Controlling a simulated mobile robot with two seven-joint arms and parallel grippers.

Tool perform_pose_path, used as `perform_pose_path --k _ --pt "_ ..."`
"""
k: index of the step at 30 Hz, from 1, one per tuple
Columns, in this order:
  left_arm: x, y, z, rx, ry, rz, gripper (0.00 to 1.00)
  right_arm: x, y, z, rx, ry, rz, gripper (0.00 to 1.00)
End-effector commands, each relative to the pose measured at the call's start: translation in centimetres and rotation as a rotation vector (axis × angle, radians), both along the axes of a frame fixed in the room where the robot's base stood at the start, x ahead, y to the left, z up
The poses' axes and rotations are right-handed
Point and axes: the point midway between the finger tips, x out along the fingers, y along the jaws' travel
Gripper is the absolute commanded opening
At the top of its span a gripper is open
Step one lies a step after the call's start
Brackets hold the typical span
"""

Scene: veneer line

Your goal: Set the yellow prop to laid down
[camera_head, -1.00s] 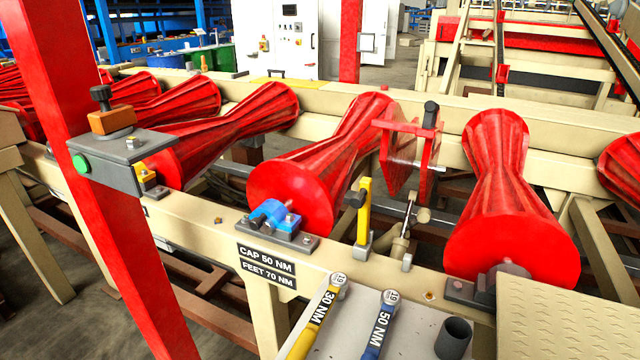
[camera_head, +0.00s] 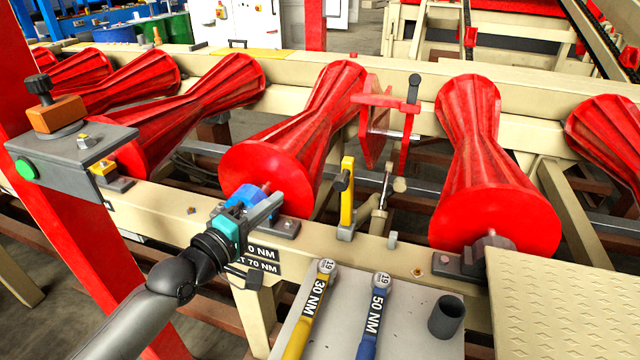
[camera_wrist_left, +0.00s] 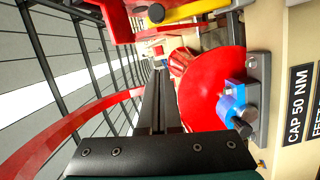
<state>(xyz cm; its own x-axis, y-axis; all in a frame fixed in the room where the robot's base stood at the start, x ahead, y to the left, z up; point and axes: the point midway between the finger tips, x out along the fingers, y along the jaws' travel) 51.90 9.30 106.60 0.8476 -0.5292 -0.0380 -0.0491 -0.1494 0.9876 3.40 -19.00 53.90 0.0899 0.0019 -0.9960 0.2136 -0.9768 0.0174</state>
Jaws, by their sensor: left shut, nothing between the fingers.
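The yellow prop (camera_head: 347,195) stands upright on the cream rail, between two red rollers, with a black knob near its top. A yellow bar with a black knob, seemingly the prop, shows at the top edge of the left wrist view (camera_wrist_left: 195,12). My left gripper (camera_head: 274,204) is shut and empty. In the head view it overlaps the blue bearing cap, left of the prop and apart from it. Its closed fingers show in the left wrist view (camera_wrist_left: 160,100). My right gripper is not in view.
The blue bearing cap (camera_wrist_left: 230,110) sits beside the roller end. A red guard on a post (camera_head: 408,115) stands behind the prop. Yellow (camera_head: 305,315) and blue (camera_head: 374,315) torque wrenches lie on a grey shelf with a dark cup (camera_head: 446,316). A red column stands at left.

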Motion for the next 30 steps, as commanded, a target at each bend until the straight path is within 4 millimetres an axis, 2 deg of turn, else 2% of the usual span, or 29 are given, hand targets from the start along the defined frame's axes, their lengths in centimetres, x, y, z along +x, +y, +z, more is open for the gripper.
perform_pose_path --k 7,11,27,30 --pt "0.2 0.0 0.0 0.002 -0.001 0.001 0.0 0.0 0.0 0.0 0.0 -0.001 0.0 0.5" --pt "0.9 -0.5 -0.1 0.001 -0.002 0.002 0.0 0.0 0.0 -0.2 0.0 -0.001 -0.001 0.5" --pt "7.9 -4.8 -0.5 0.003 -0.003 0.002 0.0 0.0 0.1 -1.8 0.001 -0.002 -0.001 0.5" --pt "8.5 -5.9 -0.6 0.001 0.001 -0.001 0.0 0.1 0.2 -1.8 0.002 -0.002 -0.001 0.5"
